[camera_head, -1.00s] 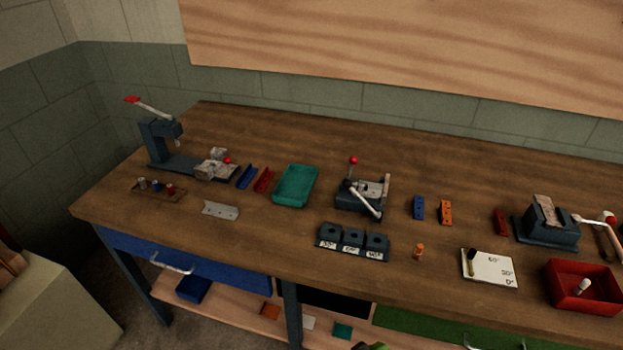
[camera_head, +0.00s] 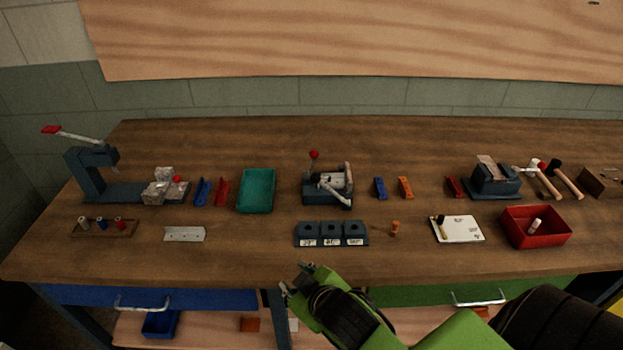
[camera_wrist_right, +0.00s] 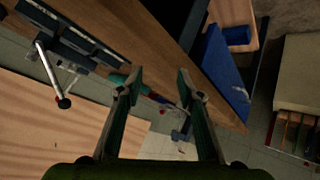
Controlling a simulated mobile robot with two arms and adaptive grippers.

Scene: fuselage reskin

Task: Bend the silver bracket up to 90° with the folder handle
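The silver bracket (camera_head: 184,234) is a flat plate with small holes, lying at the bench's front left in the head view. The folder (camera_head: 328,190) is a dark bench tool at the middle back, with pale metal parts and a lever. A red ball knob (camera_head: 314,154) stands up from it. My right gripper (camera_head: 294,278) is at the front edge of the bench, well apart from the folder and bracket. In the right wrist view its two fingers (camera_wrist_right: 157,82) are spread and nothing is between them. My left gripper is not in view.
Three dark labelled blocks (camera_head: 331,234) stand in front of the folder. A teal tray (camera_head: 256,190) is left of it, and a lever press (camera_head: 90,172) is at far left. A red bin (camera_head: 536,228) and white card (camera_head: 458,229) are right. Bench around the bracket is mostly clear.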

